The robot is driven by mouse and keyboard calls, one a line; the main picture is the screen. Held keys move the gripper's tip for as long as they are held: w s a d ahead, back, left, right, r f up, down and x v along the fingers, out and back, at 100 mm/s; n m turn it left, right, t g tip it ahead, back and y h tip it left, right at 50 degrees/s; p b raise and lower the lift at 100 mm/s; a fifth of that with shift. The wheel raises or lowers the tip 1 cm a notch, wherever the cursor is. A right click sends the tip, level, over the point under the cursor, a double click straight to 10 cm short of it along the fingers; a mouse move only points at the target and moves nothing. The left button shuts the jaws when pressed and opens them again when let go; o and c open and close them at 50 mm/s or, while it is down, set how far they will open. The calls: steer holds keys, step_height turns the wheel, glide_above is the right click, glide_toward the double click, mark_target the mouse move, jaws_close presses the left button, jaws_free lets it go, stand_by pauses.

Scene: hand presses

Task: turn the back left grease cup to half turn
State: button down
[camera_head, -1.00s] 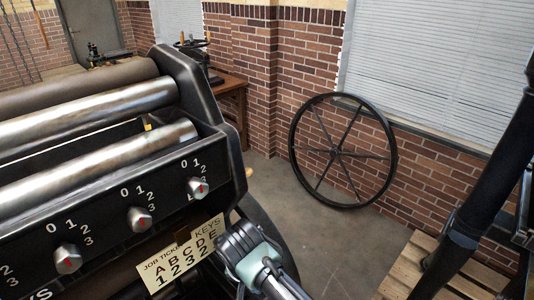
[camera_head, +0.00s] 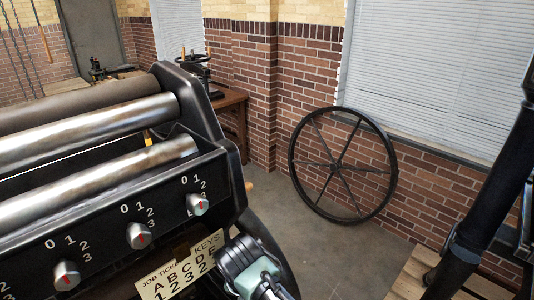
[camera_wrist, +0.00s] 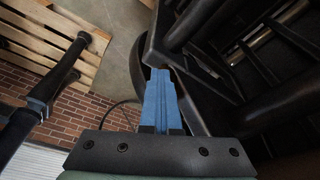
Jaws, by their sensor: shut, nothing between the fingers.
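No grease cup can be made out in either view, so I cannot tell how the back left one is set. The black press (camera_head: 228,180) with its rollers fills the left of the head view; its frame also shows in the wrist view (camera_wrist: 205,85). My gripper (camera_wrist: 162,78) has its blue fingers shut with nothing between them, pointing at a dark part of the press frame. I cannot tell if they touch it. In the head view my gripper (camera_head: 240,255) is low in the middle, right of the job card, its fingertips not clear.
The press front has several knobs, one of them at the right end (camera_head: 197,204), and a job card (camera_head: 180,270). A spoked wheel (camera_head: 300,185) leans on the brick wall. A pallet (camera_head: 410,275) lies at the right. Bare floor (camera_head: 325,240) is between.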

steer(key=shift+w+a+r+p, duration=0.1)
steer(key=shift+w+a+p, duration=0.15)
steer(key=shift+a+p, duration=0.9)
steer(key=shift+s+d+r+p, duration=0.1)
steer(key=shift+d+p, duration=0.35)
steer(key=shift+p, duration=0.25)
steer(key=shift+s+a+p, duration=0.1)
steer(key=shift+s+p, duration=0.15)
steer(key=shift+p, duration=0.2)
